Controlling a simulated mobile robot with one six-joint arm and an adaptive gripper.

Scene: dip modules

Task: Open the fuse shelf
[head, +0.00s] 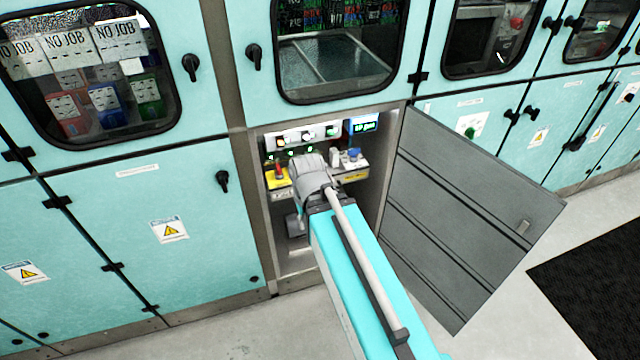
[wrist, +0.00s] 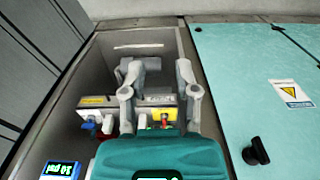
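The shelf (head: 350,177) with a yellow-edged front sits inside the open cabinet in the head view, partly hidden by my arm. A red item and some white and blue items stand on it. In the wrist view, the shelf front (wrist: 95,101) with yellow and white labels lies between and behind my gripper's fingers. My gripper (wrist: 160,70) is open, with its two fingers apart on either side of a white label and nothing visible between the tips. I cannot tell whether a finger touches the shelf. In the head view my gripper is mostly hidden by my wrist.
The grey cabinet door (head: 470,215) stands swung open to the right. A control panel with lit buttons (head: 307,136) and a small display (head: 364,125) are above the shelf. Closed turquoise doors (head: 140,225) flank the opening. A black mat (head: 595,285) lies on the floor at right.

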